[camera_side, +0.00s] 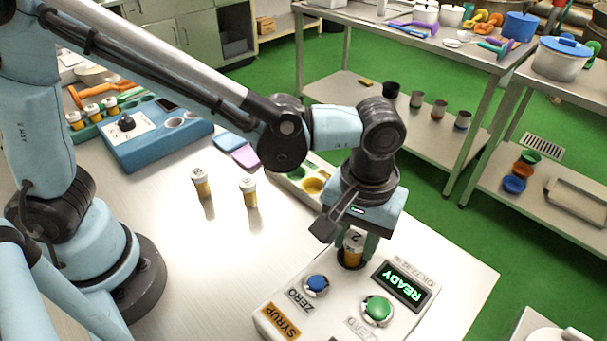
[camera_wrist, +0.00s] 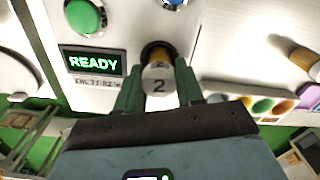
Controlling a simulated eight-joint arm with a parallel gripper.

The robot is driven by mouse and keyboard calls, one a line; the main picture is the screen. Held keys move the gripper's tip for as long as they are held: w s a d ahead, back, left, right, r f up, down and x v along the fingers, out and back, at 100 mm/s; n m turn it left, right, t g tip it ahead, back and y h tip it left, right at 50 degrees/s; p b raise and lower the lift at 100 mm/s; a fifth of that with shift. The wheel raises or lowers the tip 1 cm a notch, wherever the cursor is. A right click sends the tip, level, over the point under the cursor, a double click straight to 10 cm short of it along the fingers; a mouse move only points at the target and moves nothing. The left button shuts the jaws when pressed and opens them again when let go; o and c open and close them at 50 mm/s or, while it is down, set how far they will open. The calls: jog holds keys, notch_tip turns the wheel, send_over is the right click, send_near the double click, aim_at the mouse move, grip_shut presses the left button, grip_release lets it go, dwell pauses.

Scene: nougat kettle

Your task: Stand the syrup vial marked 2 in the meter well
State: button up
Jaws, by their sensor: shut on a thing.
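The syrup vial marked 2 (camera_wrist: 158,82) has a white cap and an amber body, and is between the green fingers of my gripper (camera_wrist: 158,92). In the side view the vial (camera_side: 352,246) is upright at the dark meter well (camera_side: 351,262), with its lower end in or over the opening. My gripper (camera_side: 357,238) is shut on it. How deep the vial sits is hidden. The white meter (camera_side: 335,312) has a green READ button (camera_side: 377,309), a blue ZERO button (camera_side: 315,284), a SYRUP label and a lit display (camera_side: 401,287) reading READY.
Two other amber vials (camera_side: 201,184) (camera_side: 249,193) stand on the table to the left. A tray with coloured wells (camera_side: 297,178) lies behind my gripper. A blue device (camera_side: 155,140) and a green rack with several vials stand at the back left. Bare table lies left of the meter.

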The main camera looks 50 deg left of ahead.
aim_at(357, 236)
jog(key=shift+f, duration=0.7)
dwell(0.4)
jog(key=o, duration=0.8)
jog(key=shift+c, duration=0.2)
jog(key=shift+r, duration=5.55)
